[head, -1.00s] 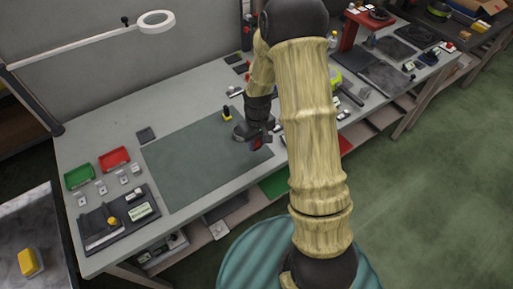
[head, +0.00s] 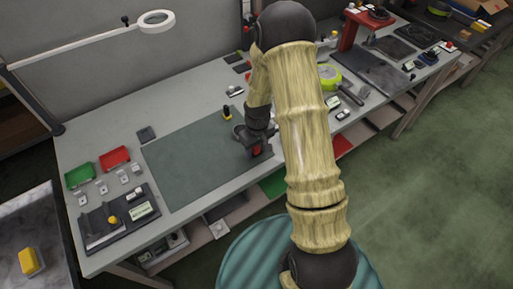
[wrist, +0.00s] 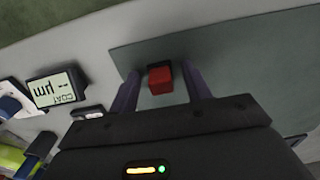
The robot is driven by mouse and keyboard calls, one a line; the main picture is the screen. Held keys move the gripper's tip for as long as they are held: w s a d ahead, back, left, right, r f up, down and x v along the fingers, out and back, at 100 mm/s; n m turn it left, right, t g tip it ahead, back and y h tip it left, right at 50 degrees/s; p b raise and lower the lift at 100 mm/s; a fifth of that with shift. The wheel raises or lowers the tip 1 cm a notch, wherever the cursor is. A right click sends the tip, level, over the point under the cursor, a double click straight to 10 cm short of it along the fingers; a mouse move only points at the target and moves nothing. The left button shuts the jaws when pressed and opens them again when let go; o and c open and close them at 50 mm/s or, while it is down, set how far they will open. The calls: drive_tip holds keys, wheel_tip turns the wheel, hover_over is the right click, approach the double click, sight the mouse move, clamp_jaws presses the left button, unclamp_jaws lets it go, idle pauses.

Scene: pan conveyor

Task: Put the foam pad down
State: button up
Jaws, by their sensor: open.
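A small red block, which I take for the foam pad (wrist: 160,80), lies between the spread fingers of my gripper (wrist: 161,76) in the wrist view. The block is over the right-hand part of the dark green mat (head: 195,160), near the mat's edge. In the head view the red pad (head: 256,150) shows at my gripper (head: 256,147), low over the mat. My gripper is open. Whether the pad's underside rests fully on the mat is hidden.
A gauge with a display (wrist: 55,90) lies on the grey bench beside the mat. A small black and yellow item (head: 227,113) stands at the mat's back edge. Red (head: 115,158) and green (head: 79,175) trays are at the left. Most of the mat is clear.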

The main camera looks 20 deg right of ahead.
sight(257, 147)
wheel_tip(257, 147, up, 12)
drive_tip(key=b, duration=0.1)
drive_tip(key=shift+r, duration=0.2)
idle(0.3)
drive_tip(key=shift+d, duration=0.1)
idle(0.4)
drive_tip(key=s+r+m+t, duration=0.1)
drive_tip(key=s+r, duration=0.2)
drive_tip(key=s, duration=0.4)
drive_tip(key=s+r+m+t, duration=0.1)
drive_tip(key=s+r+m, duration=0.1)
drive_tip(key=s+r, duration=0.2)
drive_tip(key=s, duration=0.3)
drive_tip(key=shift+s+m+t, duration=0.2)
drive_tip(key=shift+m+t, duration=0.1)
drive_tip(key=shift+f, duration=0.1)
drive_tip(key=shift+w, duration=0.2)
